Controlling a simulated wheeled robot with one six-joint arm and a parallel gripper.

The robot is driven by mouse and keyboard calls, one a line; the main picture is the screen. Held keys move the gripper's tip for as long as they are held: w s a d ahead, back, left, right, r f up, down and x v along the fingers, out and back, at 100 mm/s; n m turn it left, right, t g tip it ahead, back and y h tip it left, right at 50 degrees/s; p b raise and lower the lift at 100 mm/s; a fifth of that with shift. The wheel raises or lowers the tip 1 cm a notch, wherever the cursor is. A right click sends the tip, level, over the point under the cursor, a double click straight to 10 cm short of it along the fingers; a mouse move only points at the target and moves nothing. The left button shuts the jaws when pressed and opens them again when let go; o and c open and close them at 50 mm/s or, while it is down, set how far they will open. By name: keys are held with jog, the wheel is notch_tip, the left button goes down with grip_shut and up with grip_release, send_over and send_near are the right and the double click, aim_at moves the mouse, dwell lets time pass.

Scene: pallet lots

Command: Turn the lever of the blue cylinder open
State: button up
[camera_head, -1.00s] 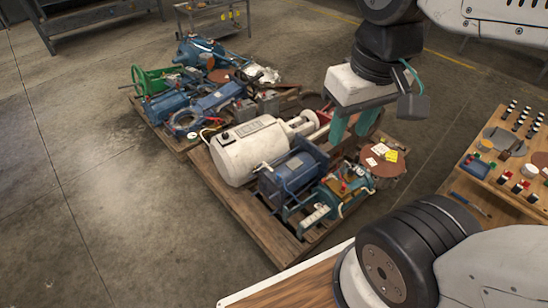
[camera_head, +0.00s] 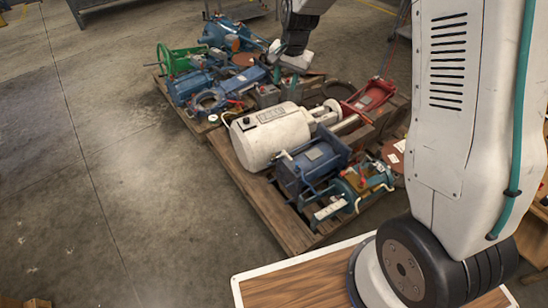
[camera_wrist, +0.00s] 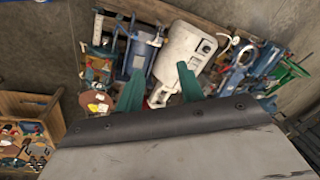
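Several blue machine parts lie on two pallets. A blue ribbed motor-like cylinder (camera_head: 310,167) is on the near pallet, and also shows in the wrist view (camera_wrist: 138,55). A slimmer blue cylinder (camera_head: 245,80) lies on the far pallet, among small red parts. I cannot tell which is the task's cylinder or make out its lever. My gripper (camera_head: 294,65) is above the far end of the pallets in the head view. In the wrist view its two teal fingers (camera_wrist: 160,87) are spread apart, with nothing between them.
A white tank (camera_head: 273,137) lies beside the near blue motor. A green handwheel (camera_head: 180,60) stands at the left of the far pallet. A red frame (camera_head: 372,97) is at the right. The concrete floor left of the pallets is clear.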

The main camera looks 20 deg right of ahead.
jog(key=w+f+m, duration=0.2)
jog(key=w+f, duration=0.2)
jog(key=f, duration=0.6)
jog(key=w+f+m, duration=0.2)
jog(key=w+f, duration=0.2)
jog(key=f, duration=0.6)
jog(key=m, duration=0.3)
send_over(274, 159)
jog(key=s, duration=0.1)
notch_tip(274, 159, down, 20)
jog(key=f, duration=0.5)
jog(key=w+f, duration=0.1)
jog(key=f, duration=0.1)
jog(key=shift+f, duration=0.15)
jog(key=shift+c, duration=0.4)
grip_shut()
